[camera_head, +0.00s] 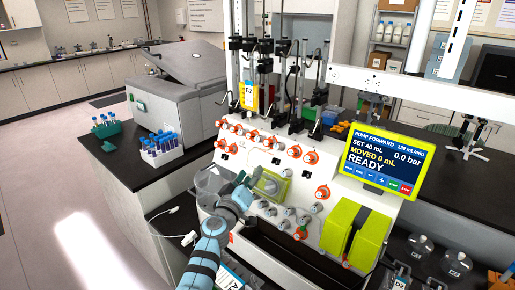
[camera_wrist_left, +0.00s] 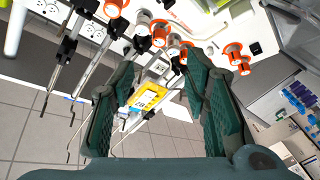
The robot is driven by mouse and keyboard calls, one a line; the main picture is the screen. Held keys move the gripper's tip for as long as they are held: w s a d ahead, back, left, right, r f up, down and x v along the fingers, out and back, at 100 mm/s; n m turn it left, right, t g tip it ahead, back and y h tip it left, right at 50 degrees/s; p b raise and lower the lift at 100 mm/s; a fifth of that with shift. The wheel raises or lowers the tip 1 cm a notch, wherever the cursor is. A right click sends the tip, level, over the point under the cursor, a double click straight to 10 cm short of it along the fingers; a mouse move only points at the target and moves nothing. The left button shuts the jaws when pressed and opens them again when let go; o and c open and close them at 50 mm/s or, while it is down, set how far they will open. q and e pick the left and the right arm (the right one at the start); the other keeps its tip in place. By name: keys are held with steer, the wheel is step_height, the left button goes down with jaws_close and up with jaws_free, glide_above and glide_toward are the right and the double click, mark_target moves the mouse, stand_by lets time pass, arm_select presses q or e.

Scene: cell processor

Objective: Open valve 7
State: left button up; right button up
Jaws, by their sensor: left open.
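The white cell processor panel (camera_head: 232,146) carries several orange-red valve handles, including one at upper left (camera_head: 219,124), one in the middle (camera_head: 294,151) and one lower right (camera_head: 322,192). I cannot read the valve numbers, so I cannot tell which is valve 7. My left gripper (camera_head: 246,183) is in front of the panel's lower left part, below the upper valve row. In the left wrist view my left gripper (camera_wrist_left: 160,65) has its dark green fingers spread with nothing held. Orange valves show beyond the fingertips (camera_wrist_left: 160,33) and right of them (camera_wrist_left: 237,58). My right gripper is not seen.
A yellow-framed screen (camera_head: 382,158) reading READY stands right of the panel. A yellow-green pump cover (camera_head: 355,234) is below it. Metal rods with clamps (camera_head: 283,75) rise behind the panel. A tube rack (camera_head: 161,149) stands on the black bench at left.

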arm_select(q)
steer(key=s+a+f+m+g+h, duration=0.1)
steer(key=s+a+f+m+g, duration=0.3)
steer(key=s+f, duration=0.7)
steer(key=shift+s+a+f+h, duration=0.25)
steer(key=shift+a+f+h, duration=0.1)
steer(key=shift+a, duration=0.35)
